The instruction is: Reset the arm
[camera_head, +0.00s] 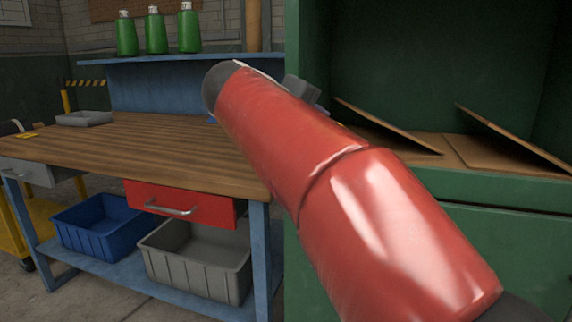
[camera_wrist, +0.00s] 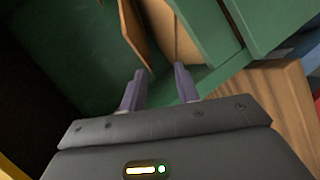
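My red arm reaches up and to the left across the head view, in front of the green cabinet (camera_head: 420,60) and the right end of the workbench (camera_head: 150,140). My gripper's fingers are hidden in the head view; only a dark grey part shows behind the arm's far end. In the wrist view my gripper (camera_wrist: 160,70) has its two purple-grey fingers apart, with nothing between them. Beyond the fingertips are the green cabinet and a brown board (camera_wrist: 137,32) inside it.
Several green bottles (camera_head: 156,33) stand on the blue shelf (camera_head: 180,58) above the bench. A grey tray (camera_head: 84,118) lies on the bench. A blue bin (camera_head: 95,225) and a grey bin (camera_head: 200,262) sit below. Tilted brown boards (camera_head: 388,128) lie in the cabinet. The bench's middle is clear.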

